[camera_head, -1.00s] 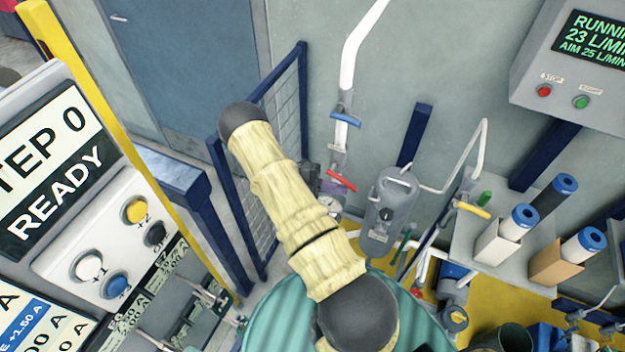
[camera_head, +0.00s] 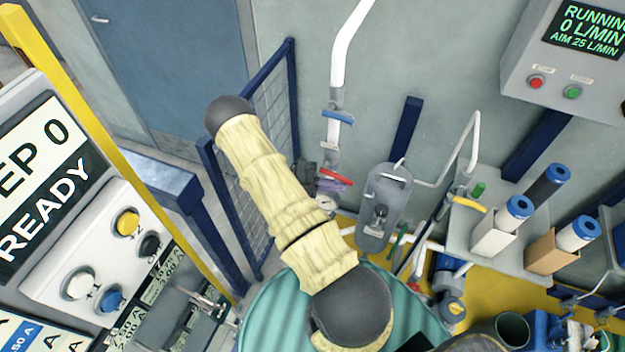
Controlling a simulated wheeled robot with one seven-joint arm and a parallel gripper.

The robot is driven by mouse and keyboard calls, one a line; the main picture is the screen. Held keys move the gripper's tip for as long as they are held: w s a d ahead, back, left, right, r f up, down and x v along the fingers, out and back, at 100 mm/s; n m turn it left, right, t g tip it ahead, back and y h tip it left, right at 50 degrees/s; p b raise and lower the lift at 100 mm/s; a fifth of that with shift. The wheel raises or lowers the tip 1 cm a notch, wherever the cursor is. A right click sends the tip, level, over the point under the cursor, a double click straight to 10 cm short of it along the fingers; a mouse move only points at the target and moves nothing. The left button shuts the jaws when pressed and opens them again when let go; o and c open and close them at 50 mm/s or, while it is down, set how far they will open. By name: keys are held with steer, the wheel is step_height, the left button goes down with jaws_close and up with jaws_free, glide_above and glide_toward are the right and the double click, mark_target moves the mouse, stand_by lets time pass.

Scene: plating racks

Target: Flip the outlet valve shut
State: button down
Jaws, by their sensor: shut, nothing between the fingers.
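A red lever handle (camera_head: 336,177) sits low on the white wall pipe, slanting down to the right, with a purple strip just below it. A blue lever handle (camera_head: 338,116) lies across the same pipe higher up. Which one is the outlet valve is not labelled in view. My pale-sleeved arm crosses the middle of the view. A dark shape that looks like my gripper (camera_head: 306,173) is just left of the red handle, partly hidden behind the arm. It holds nothing I can see, and I cannot tell whether it touches the handle.
The wall display (camera_head: 583,30) reads RUNNING, 0 L/MIN, AIM 25 L/MIN. A grey tank (camera_head: 384,205) stands right of the pipe. A blue-framed mesh fence (camera_head: 285,100) stands to the left. A shelf with cartridges and a yellow-handled valve (camera_head: 469,205) is at right. A button panel (camera_head: 100,265) is near left.

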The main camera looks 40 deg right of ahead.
steer(key=b+v, duration=0.3)
steer(key=v, duration=0.4)
steer(key=shift+w+a, duration=0.2)
steer(key=shift+a, duration=0.05)
steer(key=shift+d, duration=0.1)
stand_by(0.5)
